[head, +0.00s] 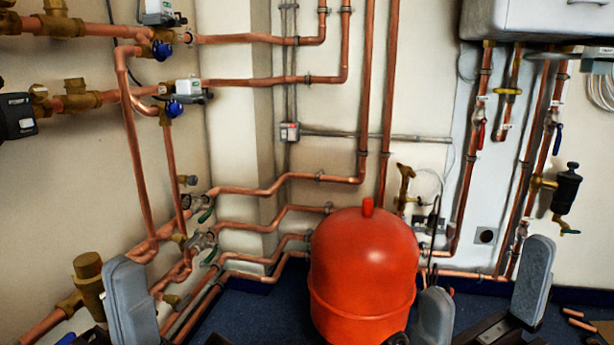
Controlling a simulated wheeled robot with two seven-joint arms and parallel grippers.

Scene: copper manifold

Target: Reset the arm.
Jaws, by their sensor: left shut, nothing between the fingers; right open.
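My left gripper (125,275) shows at the lower left as a grey padded finger, shut and empty, in front of the lower copper pipes. My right gripper (488,270) is at the lower right, its two grey fingers spread apart with nothing between them. It stands right of the red expansion vessel (363,262). The lower parts of both grippers are cut off by the bottom edge.
Copper pipes (265,190) and valves with blue handles (174,108) line the left wall. A white boiler (540,18) hangs at the upper right with pipes below it. Loose copper pieces (580,322) lie on the dark blue floor.

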